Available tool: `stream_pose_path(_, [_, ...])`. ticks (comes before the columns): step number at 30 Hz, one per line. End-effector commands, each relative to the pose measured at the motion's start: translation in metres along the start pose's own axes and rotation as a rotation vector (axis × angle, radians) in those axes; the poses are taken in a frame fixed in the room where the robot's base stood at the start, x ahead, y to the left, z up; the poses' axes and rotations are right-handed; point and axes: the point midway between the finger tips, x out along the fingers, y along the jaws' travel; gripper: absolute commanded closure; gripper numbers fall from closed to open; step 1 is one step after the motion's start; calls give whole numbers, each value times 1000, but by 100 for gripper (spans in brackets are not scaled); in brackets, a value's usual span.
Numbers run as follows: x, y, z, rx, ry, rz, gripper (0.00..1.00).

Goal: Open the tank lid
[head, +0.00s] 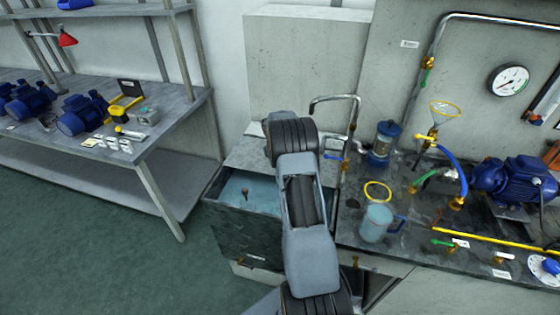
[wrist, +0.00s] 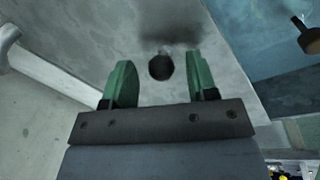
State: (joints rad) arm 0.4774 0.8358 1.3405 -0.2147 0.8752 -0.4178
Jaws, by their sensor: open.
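The tank (head: 240,238) is a dark, open-topped box left of the pump bench, with bluish water (head: 252,196) showing in its front part. A grey lid panel (head: 245,152) covers its back part. In the wrist view the lid (wrist: 230,75) fills the middle, with a dark round knob (wrist: 161,68) on it. My gripper (wrist: 159,62) is open, its two green fingers on either side of the knob with gaps to both. I cannot tell how high the fingers are above the lid. In the head view my arm hides the gripper and knob.
A brown float (head: 245,190) on a stem stands in the water. A bent metal pipe (head: 338,98) rises behind the tank. The bench to the right holds a clear jug (head: 377,224), a blue pump (head: 515,180) and hoses. The floor (head: 130,255) at left is clear.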

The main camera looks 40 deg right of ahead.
Motion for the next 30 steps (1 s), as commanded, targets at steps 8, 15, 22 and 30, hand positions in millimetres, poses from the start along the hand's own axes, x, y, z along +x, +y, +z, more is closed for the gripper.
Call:
stream_pose_path(8, [-45, -2, -2, -2, 5, 2, 47])
stream_pose_path(15, [-94, -1, -1, -1, 5, 2, 47])
stream_pose_path(22, [-124, -1, -1, -1, 3, 1, 47])
stream_pose_path(30, [-136, -1, -1, -2, 2, 0, 47])
